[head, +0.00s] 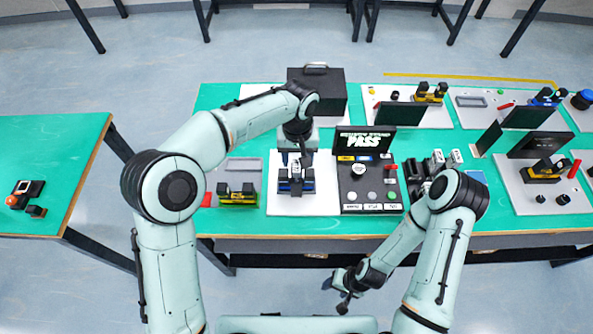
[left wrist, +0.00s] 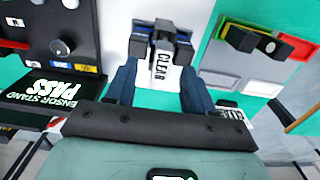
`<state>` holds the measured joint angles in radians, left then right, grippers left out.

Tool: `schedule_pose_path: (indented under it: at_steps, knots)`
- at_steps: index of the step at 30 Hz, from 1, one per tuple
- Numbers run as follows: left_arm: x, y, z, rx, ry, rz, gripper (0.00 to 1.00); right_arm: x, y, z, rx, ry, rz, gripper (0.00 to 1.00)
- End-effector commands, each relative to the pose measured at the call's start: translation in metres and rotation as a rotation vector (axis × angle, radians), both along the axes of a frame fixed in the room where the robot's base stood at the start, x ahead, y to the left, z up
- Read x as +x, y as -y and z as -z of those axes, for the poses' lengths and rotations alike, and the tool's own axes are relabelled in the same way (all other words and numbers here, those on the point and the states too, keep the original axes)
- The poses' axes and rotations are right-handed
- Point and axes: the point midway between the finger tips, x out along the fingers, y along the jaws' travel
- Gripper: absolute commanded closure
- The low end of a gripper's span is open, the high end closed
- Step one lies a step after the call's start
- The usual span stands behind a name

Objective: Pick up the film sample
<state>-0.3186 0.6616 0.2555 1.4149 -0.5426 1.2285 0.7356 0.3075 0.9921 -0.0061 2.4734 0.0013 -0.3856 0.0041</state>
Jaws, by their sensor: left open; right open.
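The film sample (left wrist: 160,76), a white strip marked CLEAR, is at a black and blue clamp stand (left wrist: 165,38) in the left wrist view. The stand (head: 295,187) sits on a white board in the head view. My left gripper (head: 293,159) is above it, pointing down. In the left wrist view its open fingers (left wrist: 160,88) are on either side of the strip; I cannot tell whether they touch it. The head view does not show the strip clearly behind the gripper. My right gripper (head: 337,292) is open and empty, low in front of the table.
A sensor stand with a PASS screen (head: 364,141) is right of the clamp stand. A grey tray with a yellow clamp (head: 238,196) is to the left. A black box (head: 331,87) stands behind. More fixtures crowd the right; the green table (head: 222,100) is bare at back left.

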Motion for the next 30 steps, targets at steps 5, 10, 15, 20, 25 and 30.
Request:
schedule_pose_path:
  at_steps: [5,10,15,20,25,30]
  knots:
    - [0.005,-0.003,0.022,0.002,-0.003,0.000,0.47,0.003,0.000,-0.002,0.000,0.003,0.000,0.43]
    - [0.007,-0.003,0.045,0.001,-0.002,0.000,0.47,0.002,0.000,-0.002,0.000,0.003,0.000,0.43]
    - [0.007,-0.003,0.051,0.000,0.000,0.000,0.47,0.002,0.000,-0.002,0.000,0.003,0.000,0.43]
    - [0.007,-0.003,0.051,0.000,0.001,0.000,0.50,0.002,0.000,-0.002,0.000,0.003,0.000,0.43]
    - [0.007,-0.003,0.051,0.000,0.001,0.000,1.00,0.002,0.000,-0.002,0.000,0.003,0.000,0.43]
    - [0.007,-0.003,0.051,0.000,0.001,0.000,1.00,0.002,0.000,-0.002,0.000,0.003,0.000,0.43]
